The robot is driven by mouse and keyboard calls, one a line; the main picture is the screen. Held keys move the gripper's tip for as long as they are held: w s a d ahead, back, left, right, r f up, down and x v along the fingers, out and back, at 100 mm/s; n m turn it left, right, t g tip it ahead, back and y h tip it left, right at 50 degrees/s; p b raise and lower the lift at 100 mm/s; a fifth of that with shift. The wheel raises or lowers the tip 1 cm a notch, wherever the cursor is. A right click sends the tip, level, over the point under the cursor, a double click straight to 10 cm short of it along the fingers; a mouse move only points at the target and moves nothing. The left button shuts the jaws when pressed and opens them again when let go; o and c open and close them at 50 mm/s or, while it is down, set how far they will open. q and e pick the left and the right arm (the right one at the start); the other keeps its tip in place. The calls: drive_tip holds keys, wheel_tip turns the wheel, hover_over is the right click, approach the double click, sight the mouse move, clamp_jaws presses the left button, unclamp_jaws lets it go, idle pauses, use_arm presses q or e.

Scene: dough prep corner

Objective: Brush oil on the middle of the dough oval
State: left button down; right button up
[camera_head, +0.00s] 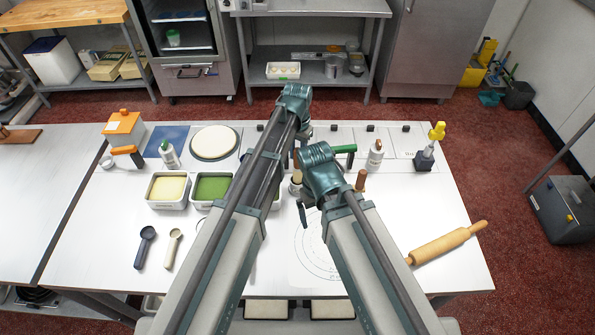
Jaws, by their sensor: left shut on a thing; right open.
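My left gripper (299,150) is the higher one, at the back middle of the table, mostly hidden by my arm links. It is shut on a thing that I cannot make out. Just below it a wooden handle (297,174) stands at a small grey pot (295,188); whether they touch is hidden. My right gripper (303,215) is open, lower and nearer, over the back left edge of a white mat with printed rings (306,249). Another upright wooden handle (361,180) stands right of my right wrist. I cannot pick out the dough oval; my arms cover much of the middle.
Tubs of yellow (168,188) and green (211,187) filling stand left. Two scoops (146,246) (173,248) lie in front. A pale round board (213,143) and bottles (169,153) (375,155) are behind. A rolling pin (440,245) lies right.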

sight(298, 150)
use_arm(q)
drive_tip(key=shift+r+p, duration=1.8)
drive_tip(key=shift+r, duration=0.15)
drive_tip(key=shift+f, duration=0.1)
